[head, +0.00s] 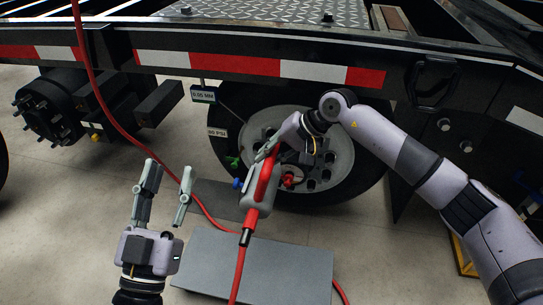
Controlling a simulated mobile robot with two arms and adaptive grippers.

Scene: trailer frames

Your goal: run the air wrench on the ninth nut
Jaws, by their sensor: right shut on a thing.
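The air wrench (250,200), grey and red, is held in front of the wheel (345,155) on the trailer. My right gripper (268,152) is shut on the wrench near its top; the arm reaches in from the right. A red hose (239,272) hangs from the wrench's lower end. A red piece (289,180) shows beside the wrench at the hub. Some nuts are hidden behind the wrench and gripper, and I cannot tell which is the ninth or whether the wrench touches one. My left gripper (168,180) is open and empty, left of the wrench.
A grey flat platform (290,262) lies on the floor below the wheel. A bare studded hub (45,112) is at the left. Labels reading MM (203,95) and PSI (217,132) stand by the wheel. The trailer side rail (230,65) runs above. Floor at the lower left is clear.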

